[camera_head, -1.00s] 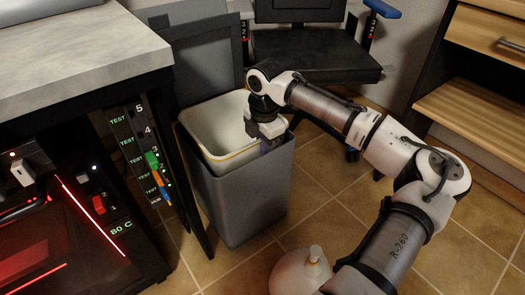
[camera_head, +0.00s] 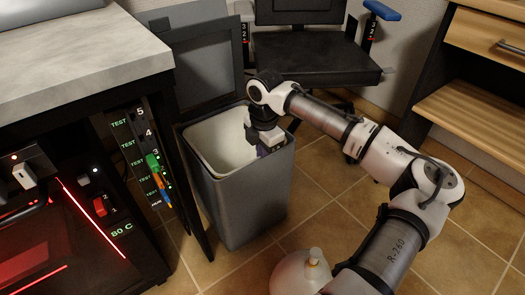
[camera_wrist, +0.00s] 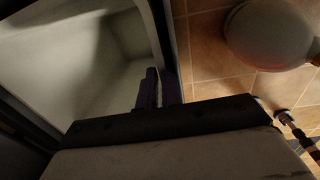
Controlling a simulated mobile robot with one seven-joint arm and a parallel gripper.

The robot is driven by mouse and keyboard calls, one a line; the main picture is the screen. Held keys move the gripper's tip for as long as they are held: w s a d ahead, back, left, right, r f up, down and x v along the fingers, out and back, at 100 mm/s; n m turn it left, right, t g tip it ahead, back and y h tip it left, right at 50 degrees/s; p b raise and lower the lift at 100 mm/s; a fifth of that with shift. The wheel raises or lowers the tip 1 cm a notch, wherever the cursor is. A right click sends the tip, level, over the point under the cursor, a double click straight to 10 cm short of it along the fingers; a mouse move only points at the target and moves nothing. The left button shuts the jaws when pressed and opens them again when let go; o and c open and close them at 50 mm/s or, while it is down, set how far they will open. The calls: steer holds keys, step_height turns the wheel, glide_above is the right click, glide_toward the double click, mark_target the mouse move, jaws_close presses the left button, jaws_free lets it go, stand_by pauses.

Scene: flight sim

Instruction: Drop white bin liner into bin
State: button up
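The white bin liner (camera_head: 220,143) is inside the grey bin (camera_head: 245,200), its upper edge about level with the bin's rim. The liner's pale inner walls fill the left of the wrist view (camera_wrist: 85,65). The gripper body hides part of the near side.
The bin's lid (camera_head: 205,70) stands open behind it. A desk (camera_head: 85,60) is close on the left, a black chair (camera_head: 315,60) behind. A white rounded object (camera_head: 300,272) stands on the tiled floor in front. Wooden shelves (camera_head: 475,105) are at right.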

steer(key=shift+d+r+b, duration=0.1)
steer(key=shift+r+b, duration=0.3)
steer(key=shift+r, duration=0.2)
step_height(320, 180, up, 12)
steer(key=p, duration=0.5)
steer(key=shift+s+d+p, duration=0.15)
steer(key=shift+s+p, duration=0.15)
